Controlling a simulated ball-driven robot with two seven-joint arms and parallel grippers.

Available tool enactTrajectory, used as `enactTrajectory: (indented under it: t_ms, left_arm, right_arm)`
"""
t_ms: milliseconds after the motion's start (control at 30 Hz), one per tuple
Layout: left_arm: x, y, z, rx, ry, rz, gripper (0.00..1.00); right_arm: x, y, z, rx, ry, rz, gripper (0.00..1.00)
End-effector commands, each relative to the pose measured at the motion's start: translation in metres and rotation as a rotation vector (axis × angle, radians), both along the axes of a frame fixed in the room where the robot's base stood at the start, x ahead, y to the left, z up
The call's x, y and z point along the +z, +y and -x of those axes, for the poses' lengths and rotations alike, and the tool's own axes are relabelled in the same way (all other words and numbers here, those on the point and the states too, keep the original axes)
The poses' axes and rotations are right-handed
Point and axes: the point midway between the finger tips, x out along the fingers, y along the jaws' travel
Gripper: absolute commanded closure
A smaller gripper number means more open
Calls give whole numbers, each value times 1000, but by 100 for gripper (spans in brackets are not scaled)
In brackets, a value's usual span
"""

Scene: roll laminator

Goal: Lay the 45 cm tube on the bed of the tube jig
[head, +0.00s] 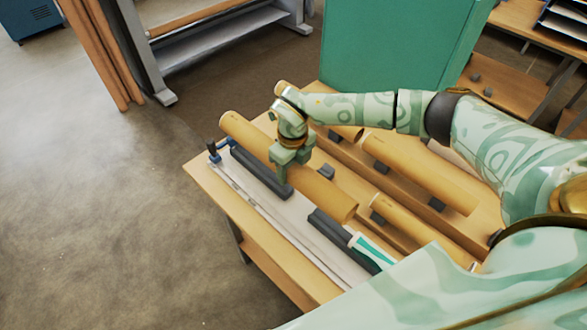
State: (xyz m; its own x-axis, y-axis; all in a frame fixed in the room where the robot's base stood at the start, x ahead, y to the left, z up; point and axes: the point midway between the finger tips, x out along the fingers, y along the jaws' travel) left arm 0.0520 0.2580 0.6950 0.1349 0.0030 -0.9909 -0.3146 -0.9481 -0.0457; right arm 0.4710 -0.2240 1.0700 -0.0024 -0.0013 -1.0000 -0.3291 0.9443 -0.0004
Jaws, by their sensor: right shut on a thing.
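My right gripper (289,174) is shut around the middle of a tan cardboard tube (325,193). The tube lies slantwise in the picture, from upper left to lower right, and its near end faces the lower right. No length mark shows on it. The tube jig (297,222) is a long pale bed with dark rests (260,173) along it, at the table's left side. The held tube appears just behind and above these rests. I cannot tell whether it touches them. My left gripper is not in view.
A green cabinet (395,45) stands behind. Floor left of the table is clear.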

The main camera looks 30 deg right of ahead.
Motion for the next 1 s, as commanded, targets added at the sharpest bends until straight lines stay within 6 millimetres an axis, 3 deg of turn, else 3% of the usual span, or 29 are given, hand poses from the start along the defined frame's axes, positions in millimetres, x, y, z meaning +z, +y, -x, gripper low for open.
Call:
enactTrajectory:
  t_ms: [500,700,1000]
  left_arm:
    - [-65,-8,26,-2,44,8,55]
    - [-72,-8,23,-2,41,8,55]
    - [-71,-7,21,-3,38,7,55]
  right_arm:
    - [-72,0,1,1,2,0,69]
    - [-85,0,0,1,0,0,69]
    - [-86,0,0,0,-1,0,69]
